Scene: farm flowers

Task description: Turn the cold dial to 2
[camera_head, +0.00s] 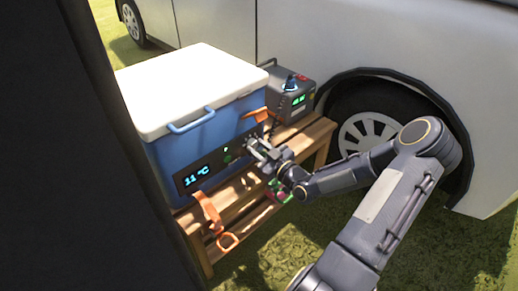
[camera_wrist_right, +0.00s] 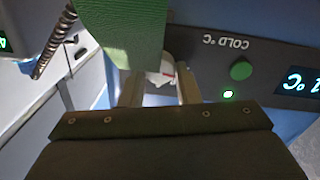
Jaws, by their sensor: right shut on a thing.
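The blue cooler (camera_head: 165,155) with a white lid stands on a wooden bench, and its dark front panel (camera_head: 215,165) reads 11 °C. In the right wrist view the panel appears upside down, with the "COLD °C" label (camera_wrist_right: 225,43), a green button (camera_wrist_right: 241,69) and a lit green light (camera_wrist_right: 228,94). My right gripper (camera_head: 257,146) is at the right end of the panel. Its fingers (camera_wrist_right: 160,88) are shut on the cold dial (camera_wrist_right: 163,72), a pale knob with a red mark. My left gripper is out of view.
A grey box (camera_head: 290,100) with a knob and a green display stands right of the cooler on the wooden bench (camera_head: 312,140). Orange straps (camera_head: 208,210) hang at the bench front. A green piece (camera_wrist_right: 125,30) is close to the fingers. A van wheel (camera_head: 370,125) is behind my right arm.

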